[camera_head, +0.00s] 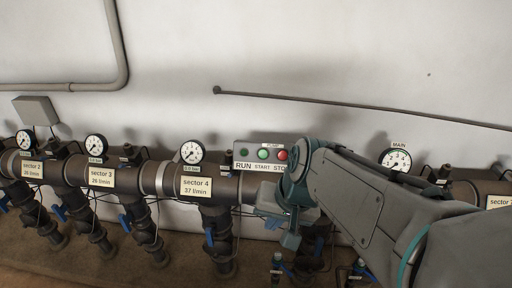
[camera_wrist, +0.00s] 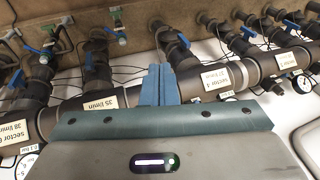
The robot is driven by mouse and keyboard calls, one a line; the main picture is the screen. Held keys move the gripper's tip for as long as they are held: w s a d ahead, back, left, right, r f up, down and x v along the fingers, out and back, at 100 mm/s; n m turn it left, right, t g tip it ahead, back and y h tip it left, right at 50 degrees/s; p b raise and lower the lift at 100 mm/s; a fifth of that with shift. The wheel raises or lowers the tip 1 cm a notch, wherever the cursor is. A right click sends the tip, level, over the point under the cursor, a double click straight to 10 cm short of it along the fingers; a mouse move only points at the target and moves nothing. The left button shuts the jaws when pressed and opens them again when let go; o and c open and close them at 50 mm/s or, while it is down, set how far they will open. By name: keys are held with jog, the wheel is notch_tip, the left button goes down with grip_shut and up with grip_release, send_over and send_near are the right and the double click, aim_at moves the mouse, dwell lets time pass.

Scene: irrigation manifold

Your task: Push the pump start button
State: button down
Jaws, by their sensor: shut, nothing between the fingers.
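The pump box (camera_head: 260,153) is a small grey panel on the wall above the pipe, in the middle of the head view. Its START button (camera_head: 263,154) is green, between a darker green RUN lamp (camera_head: 244,152) and a red STOP button (camera_head: 282,155). My gripper (camera_head: 290,240) is below and right of the box in the head view, in front of the pipe. In the wrist view its blue fingers (camera_wrist: 159,84) are together with nothing between them. They point toward the pipe and valves. I cannot make out the pump box in the wrist view.
A thick dark pipe (camera_head: 128,180) runs across the wall with sector labels, round gauges (camera_head: 192,152) and blue-handled valves below. The MAIN gauge (camera_head: 395,160) is at the right, beside my arm. The wall above the box is clear apart from a thin rod (camera_head: 350,104).

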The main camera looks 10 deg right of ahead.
aim_at(266, 156)
jog(key=w+d+m+t+y+b, duration=0.1)
jog(key=w+m+t, duration=0.3)
jog(key=w+m, duration=0.6)
jog(key=w+d+f+m+t+y+b, duration=0.1)
jog(key=w+d+m+t+y+b, duration=0.1)
jog(key=w+m, duration=0.8)
jog(key=shift+w+f+m+t+y+b, duration=0.35)
jog(key=shift+t+y+b, duration=0.25)
jog(key=shift+t+y, duration=0.3)
jog(key=shift+s+r, duration=0.1)
jog(key=w+f, duration=0.1)
jog(key=w, duration=0.1)
jog(key=w+d+f+b, duration=0.1)
jog(key=w, duration=0.1)
jog(key=w+d+f+b, duration=0.1)
jog(key=w+f, duration=0.1)
jog(key=shift+w+d+f, duration=0.15)
jog(key=shift+w+f, duration=0.1)
jog(key=shift+w, duration=0.4)
jog(key=shift+b, duration=0.35)
jog(key=shift+w+d+f, duration=0.15)
jog(key=shift+w, duration=0.15)
